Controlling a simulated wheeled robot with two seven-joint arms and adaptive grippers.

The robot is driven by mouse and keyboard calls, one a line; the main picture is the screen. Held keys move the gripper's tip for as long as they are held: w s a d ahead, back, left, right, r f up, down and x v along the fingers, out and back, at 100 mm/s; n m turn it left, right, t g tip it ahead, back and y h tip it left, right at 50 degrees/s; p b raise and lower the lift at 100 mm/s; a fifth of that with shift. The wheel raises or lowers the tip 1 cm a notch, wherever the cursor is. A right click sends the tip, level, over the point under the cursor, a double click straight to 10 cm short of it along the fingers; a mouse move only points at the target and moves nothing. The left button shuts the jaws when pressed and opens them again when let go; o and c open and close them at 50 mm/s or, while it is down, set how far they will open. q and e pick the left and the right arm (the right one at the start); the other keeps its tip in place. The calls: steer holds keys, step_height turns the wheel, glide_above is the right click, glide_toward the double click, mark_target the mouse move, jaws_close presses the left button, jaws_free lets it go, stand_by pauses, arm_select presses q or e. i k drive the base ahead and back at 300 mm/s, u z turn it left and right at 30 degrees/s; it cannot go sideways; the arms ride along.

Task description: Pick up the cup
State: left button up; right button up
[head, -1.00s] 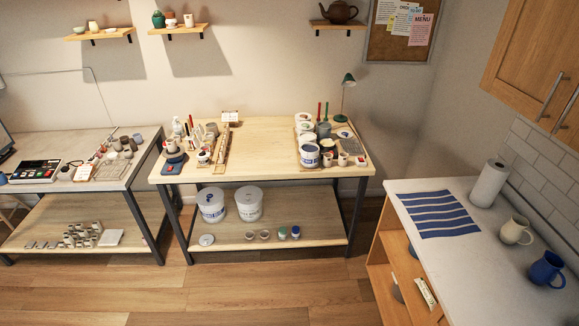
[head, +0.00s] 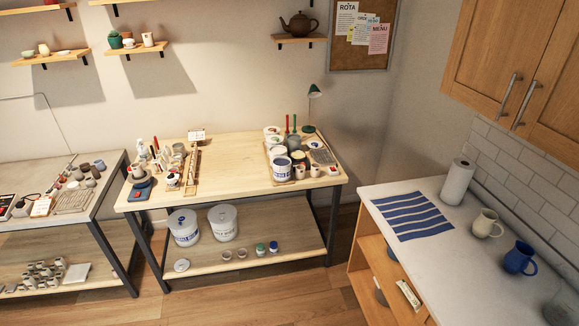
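Two cups with handles stand on the white counter (head: 452,262) at the right of the head view. One is cream (head: 487,224); the other is blue (head: 519,258) and stands nearer to me. Both are upright with their handles toward the right. I cannot tell which one the task means. Small white cups also stand on the wall shelf (head: 137,48) at upper left. Neither of my grippers is in view.
A paper towel roll (head: 458,182) and a blue striped cloth (head: 411,216) are on the counter. A wooden cabinet (head: 520,70) hangs above it. A wooden worktable (head: 228,168) with pots and tools stands at the back. Open wood floor (head: 250,300) lies in front.

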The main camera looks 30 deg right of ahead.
mark_target(300, 172)
steer(key=z, duration=0.15)
steer(key=i, duration=1.95)
steer(key=z, duration=1.3)
steer(key=i, duration=1.2)
steer(key=z, duration=1.05)
